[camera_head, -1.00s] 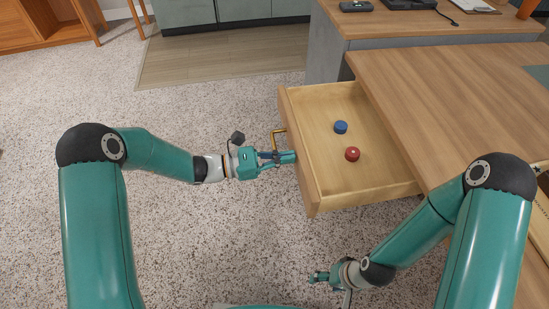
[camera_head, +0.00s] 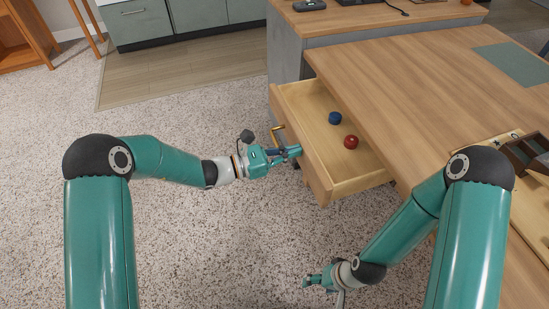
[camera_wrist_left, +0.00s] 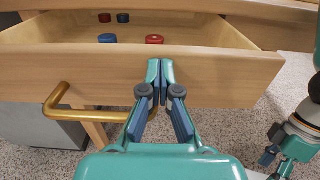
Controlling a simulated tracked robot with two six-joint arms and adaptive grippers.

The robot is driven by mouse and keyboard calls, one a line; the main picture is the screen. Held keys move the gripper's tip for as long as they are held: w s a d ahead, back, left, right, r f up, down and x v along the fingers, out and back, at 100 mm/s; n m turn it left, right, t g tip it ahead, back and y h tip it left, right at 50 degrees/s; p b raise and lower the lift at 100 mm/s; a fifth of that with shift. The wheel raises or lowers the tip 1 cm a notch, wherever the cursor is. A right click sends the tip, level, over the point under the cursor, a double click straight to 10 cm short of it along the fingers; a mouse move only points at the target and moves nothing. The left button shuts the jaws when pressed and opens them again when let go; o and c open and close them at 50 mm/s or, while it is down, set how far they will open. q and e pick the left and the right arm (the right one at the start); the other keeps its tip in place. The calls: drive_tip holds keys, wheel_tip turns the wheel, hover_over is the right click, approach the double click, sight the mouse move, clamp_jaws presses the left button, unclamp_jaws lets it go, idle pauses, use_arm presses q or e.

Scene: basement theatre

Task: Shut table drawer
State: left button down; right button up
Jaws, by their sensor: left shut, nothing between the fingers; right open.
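The wooden table drawer (camera_head: 363,182) stands part-way out of the table (camera_head: 420,70) in the head view. A blue round thing (camera_head: 334,118) and a red round thing (camera_head: 351,142) lie inside it. A brass handle (camera_head: 278,134) sits on its front; it also shows in the left wrist view (camera_wrist_left: 62,98). My left gripper (camera_head: 298,150) is shut and empty, with its fingertips at the drawer front (camera_wrist_left: 220,78), beside the handle. I cannot tell for sure whether they touch. My right gripper (camera_head: 306,282) is open and empty, low over the carpet, away from the drawer.
A grey cabinet with a wooden top (camera_head: 375,18) stands behind the table. A dark brown box (camera_head: 530,155) sits on the table's right side. The speckled carpet (camera_head: 215,255) in front of the drawer is clear.

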sight(351, 143)
use_arm(q)
drive_tip(key=b+x, duration=0.3)
drive_tip(key=x, duration=1.4)
drive_tip(key=shift+d, duration=0.25)
drive_tip(key=shift+w+d+r, duration=0.1)
drive_tip(key=shift+d+r, duration=0.05)
drive_tip(key=shift+r, duration=0.05)
drive_tip(key=shift+r, duration=0.1)
